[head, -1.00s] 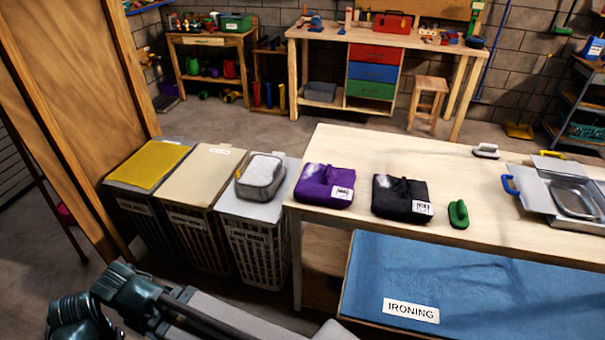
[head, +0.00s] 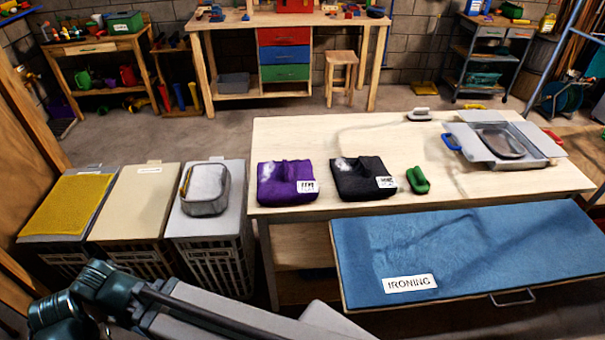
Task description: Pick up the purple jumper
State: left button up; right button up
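The purple jumper (head: 284,182) is folded into a squarish bundle with a white label at its front right and a pale patch on top. It lies at the left end of the wooden table (head: 300,133). Right beside it, with a small gap, lies a folded black jumper (head: 360,178), also with a white label. One arm of mine crosses the lower left of the view, but no fingertips show. Neither gripper can be seen.
A blue ironing board (head: 460,245) juts out in front.

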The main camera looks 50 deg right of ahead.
aim_at(285, 182)
jog(key=i+j+z, duration=0.1)
jog(key=z, duration=0.35)
jog(key=i+j+z, duration=0.15)
jog(key=z, duration=0.3)
jog(key=i+j+z, duration=0.1)
jog(key=z, duration=0.35)
jog(key=i+j+z, duration=0.1)
jog(key=j+z, duration=0.6)
jog(key=z, duration=0.25)
jog(key=j+z, duration=0.45)
jog(key=i+l, duration=0.05)
